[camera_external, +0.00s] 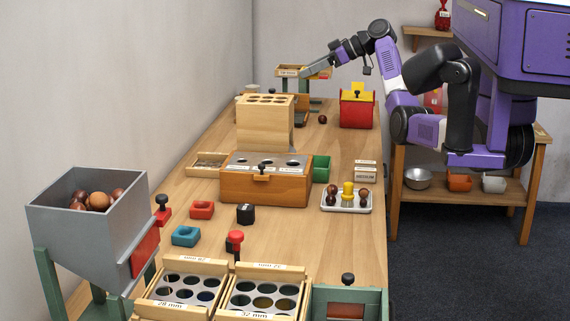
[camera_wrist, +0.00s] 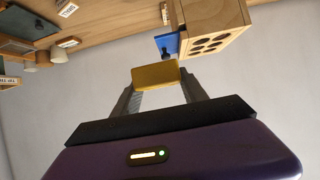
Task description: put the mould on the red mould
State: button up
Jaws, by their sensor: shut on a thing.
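The red mould (camera_external: 202,210), a small block with a hollow, lies on the left part of the table, behind a teal mould (camera_external: 185,236). My gripper (camera_external: 304,73) is raised over the far end of the table, well away from the red mould. In the wrist view my gripper (camera_wrist: 156,82) is shut on a yellow block (camera_wrist: 155,75), which looks like the mould and is held between both fingers, clear of the table. The red mould cannot be made out in the wrist view.
A tall wooden block with holes (camera_external: 265,125) and an orange-brown box (camera_external: 265,185) stand mid-table. A red box (camera_external: 357,108) stands at the far right, a grey hopper (camera_external: 88,210) at the near left. A black cube (camera_external: 245,213) lies right of the red mould.

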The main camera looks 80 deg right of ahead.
jog(key=w+a+p, duration=0.2)
jog(key=w, duration=0.1)
jog(key=w+a+p, duration=0.3)
jog(key=w, duration=0.1)
jog(key=w+a+p, duration=0.2)
jog(key=w+a, duration=0.1)
jog(key=w, duration=0.1)
jog(key=shift+w+a+f, duration=0.15)
jog(key=shift+a+f, duration=0.05)
jog(key=shift+f, duration=0.2)
jog(key=w+a+p, duration=0.6)
jog(key=w+a, duration=0.1)
jog(key=a, duration=0.2)
jog(key=p, duration=1)
send_over(202, 205)
notch_tip(202, 205, down, 19)
jog(key=shift+f, duration=0.1)
jog(key=shift+d+f, duration=0.1)
jog(key=shift+f, duration=2.05)
jog(key=shift+f+b, duration=0.15)
jog(key=shift+b, duration=0.2)
jog(key=o, duration=1.4)
